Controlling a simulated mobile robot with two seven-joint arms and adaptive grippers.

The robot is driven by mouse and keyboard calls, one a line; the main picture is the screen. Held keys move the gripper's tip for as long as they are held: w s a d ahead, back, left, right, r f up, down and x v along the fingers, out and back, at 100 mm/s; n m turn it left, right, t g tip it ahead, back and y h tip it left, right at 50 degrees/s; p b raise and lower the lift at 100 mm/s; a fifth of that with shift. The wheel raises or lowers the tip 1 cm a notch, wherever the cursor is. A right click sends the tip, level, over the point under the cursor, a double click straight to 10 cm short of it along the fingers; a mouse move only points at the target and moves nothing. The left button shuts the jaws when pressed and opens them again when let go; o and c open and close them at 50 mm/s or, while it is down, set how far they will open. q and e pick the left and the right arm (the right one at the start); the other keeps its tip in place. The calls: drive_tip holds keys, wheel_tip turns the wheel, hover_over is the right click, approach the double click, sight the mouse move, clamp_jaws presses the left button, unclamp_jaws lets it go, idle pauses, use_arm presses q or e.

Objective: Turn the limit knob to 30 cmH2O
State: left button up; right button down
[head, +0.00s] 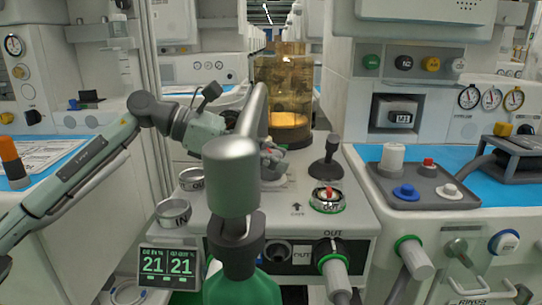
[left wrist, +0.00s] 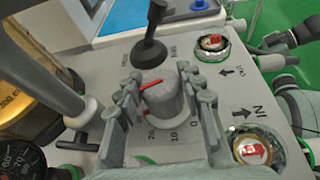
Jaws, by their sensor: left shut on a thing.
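The limit knob (left wrist: 165,100) is a grey knob with a red pointer line, on the pale machine top. In the head view my left gripper (head: 270,158) reaches the machine top behind a silver cylinder, and the knob is mostly hidden there. My right gripper is in neither view.
A black lever (head: 325,158) stands close to the knob. A silver cylinder (head: 231,172) on a bent pipe stands in front of the gripper. A clear amber canister (head: 283,95) is behind. A green-ringed port (head: 329,199) and a display reading 21 (head: 168,264) are nearer.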

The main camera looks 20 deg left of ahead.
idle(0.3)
use_arm(q)
drive_tip(key=o, duration=1.2)
drive_tip(key=v, duration=1.2)
